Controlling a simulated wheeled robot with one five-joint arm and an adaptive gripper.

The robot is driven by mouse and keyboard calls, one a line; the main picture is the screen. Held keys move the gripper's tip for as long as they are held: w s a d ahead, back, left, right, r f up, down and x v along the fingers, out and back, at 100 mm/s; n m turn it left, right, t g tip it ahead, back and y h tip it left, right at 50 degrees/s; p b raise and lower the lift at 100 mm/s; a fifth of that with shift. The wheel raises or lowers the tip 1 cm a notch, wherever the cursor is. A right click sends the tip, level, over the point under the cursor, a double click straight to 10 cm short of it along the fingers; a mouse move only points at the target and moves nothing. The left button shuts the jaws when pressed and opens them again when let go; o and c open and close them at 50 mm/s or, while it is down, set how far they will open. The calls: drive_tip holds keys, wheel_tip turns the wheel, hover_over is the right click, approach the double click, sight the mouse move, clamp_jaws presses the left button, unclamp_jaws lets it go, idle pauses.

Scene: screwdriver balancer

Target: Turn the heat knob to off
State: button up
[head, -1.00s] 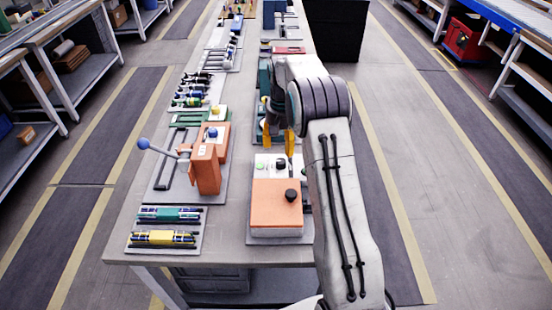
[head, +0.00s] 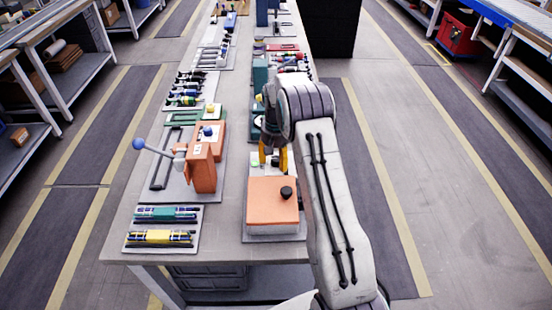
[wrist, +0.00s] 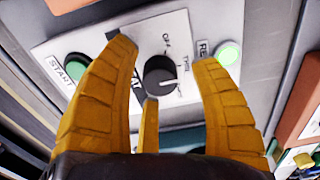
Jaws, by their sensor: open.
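The black knob (wrist: 160,77) sits on a pale panel (wrist: 185,28) in the wrist view. An OFF label is printed above it, and partly readable labels lie at its sides. Its white mark is on the lower right side; I cannot tell which setting it is at. My gripper (wrist: 165,56) is open, its yellow fingers to the left and right of the knob, with no clear contact. In the head view my gripper (head: 273,152) is over the panel behind the orange-topped box (head: 270,209) and hides the knob.
A green START button (wrist: 76,67) is left of the knob and a lit green button or lamp (wrist: 229,54) is right of it, both close to my fingers. An orange lever press (head: 202,168) stands to the left.

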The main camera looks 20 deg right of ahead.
drive_tip(key=shift+c, duration=0.4)
clamp_jaws()
idle(0.4)
drive_tip(key=n+b, duration=0.1)
drive_tip(key=n, duration=0.4)
drive_tip(key=shift+s+f+n, duration=0.1)
drive_tip(key=shift+n, duration=0.3)
drive_tip(key=n+b, duration=0.1)
drive_tip(key=n, duration=0.4)
drive_tip(key=shift+n, duration=0.7)
